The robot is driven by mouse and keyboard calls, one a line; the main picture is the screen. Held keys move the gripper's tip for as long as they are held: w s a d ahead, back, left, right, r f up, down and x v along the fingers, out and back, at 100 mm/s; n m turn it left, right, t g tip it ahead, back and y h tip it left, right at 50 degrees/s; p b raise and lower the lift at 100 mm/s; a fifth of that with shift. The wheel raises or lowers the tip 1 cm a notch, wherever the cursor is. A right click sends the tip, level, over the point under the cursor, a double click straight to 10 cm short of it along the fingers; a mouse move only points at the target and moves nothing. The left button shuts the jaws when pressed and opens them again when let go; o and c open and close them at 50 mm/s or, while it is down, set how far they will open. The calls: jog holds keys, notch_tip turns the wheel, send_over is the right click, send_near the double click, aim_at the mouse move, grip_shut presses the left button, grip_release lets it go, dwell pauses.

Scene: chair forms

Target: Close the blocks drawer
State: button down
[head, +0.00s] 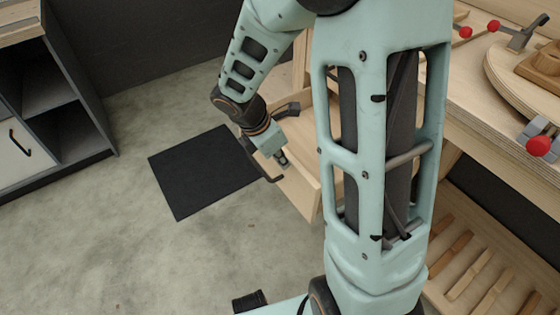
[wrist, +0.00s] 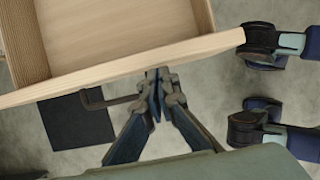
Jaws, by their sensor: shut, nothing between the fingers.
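A light wooden drawer (head: 300,190) is pulled out from under the workbench in the head view, partly hidden behind my arm. In the wrist view its front panel (wrist: 120,75) runs across the picture, with the open inside (wrist: 110,28) beyond it; the part I see is bare. Its dark handle (wrist: 97,102) sticks out on the outer face. My gripper (wrist: 158,76) is shut and empty, its fingertips at the front panel's outer side, right of the handle. I cannot tell whether they touch.
A black mat (head: 200,170) lies on the concrete floor beside the drawer. A grey cabinet (head: 45,100) stands at the far left. The workbench (head: 480,115) with red-knobbed clamps (head: 540,145) is at the right, above a slatted shelf (head: 470,260). Floor at the left is clear.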

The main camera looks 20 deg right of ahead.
jog(key=w+d+p, duration=0.3)
jog(key=d+p, duration=0.1)
jog(key=d, duration=0.5)
jog(key=w+d+p, duration=0.3)
jog(key=d+p, duration=0.1)
jog(key=d, duration=0.5)
jog(key=shift+d, duration=0.4)
